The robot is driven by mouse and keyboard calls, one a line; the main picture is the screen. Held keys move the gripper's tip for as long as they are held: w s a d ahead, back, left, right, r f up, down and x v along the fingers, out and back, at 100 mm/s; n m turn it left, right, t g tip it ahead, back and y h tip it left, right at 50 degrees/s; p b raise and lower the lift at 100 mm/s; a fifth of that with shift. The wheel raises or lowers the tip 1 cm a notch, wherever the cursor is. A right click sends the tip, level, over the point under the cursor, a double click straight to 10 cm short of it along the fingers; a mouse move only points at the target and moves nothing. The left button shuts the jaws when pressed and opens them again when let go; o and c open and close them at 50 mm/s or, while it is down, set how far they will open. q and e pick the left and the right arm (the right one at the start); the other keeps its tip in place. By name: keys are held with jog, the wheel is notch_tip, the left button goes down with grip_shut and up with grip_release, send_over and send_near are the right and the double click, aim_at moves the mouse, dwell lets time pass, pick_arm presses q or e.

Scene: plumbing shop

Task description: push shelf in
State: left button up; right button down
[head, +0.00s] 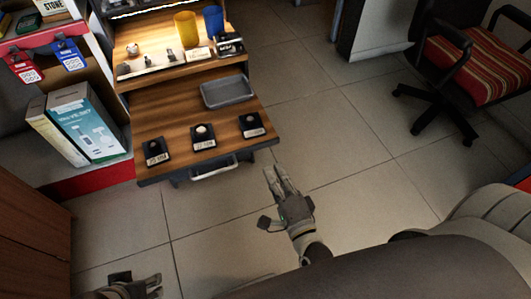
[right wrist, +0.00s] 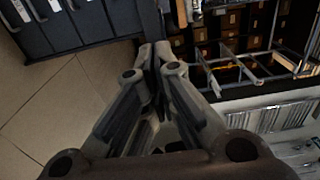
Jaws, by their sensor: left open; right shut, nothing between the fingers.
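The wooden pull-out shelf (head: 165,110) sticks out from the display unit, below a lit upper shelf (head: 170,72). Its front carries a silver handle (head: 214,171). A grey tray (head: 227,92) and three small black stands, one of them at the right corner (head: 251,125), sit on it. My right gripper (head: 273,172) is shut and empty, just off the shelf's front right corner and apart from the handle. It also shows shut in the right wrist view (right wrist: 155,50). My left gripper (head: 140,284) is open at the bottom left, well away from the shelf; part of it is cut off.
Boxes (head: 80,122) stand on a red-edged shelf at the left. A brown wooden cabinet (head: 32,235) fills the lower left. A chair with a striped seat (head: 480,70) stands at the upper right. The tiled floor (head: 350,150) between is clear.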

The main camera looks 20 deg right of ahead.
aim_at(262, 145)
pick_arm(q)
jog(key=shift+f+b, duration=0.45)
jog(key=shift+f, duration=0.1)
pick_arm(e)
jog(key=w, duration=0.7)
pick_arm(q)
jog(key=shift+r, duration=0.1)
pick_arm(e)
jog(key=shift+w, duration=0.1)
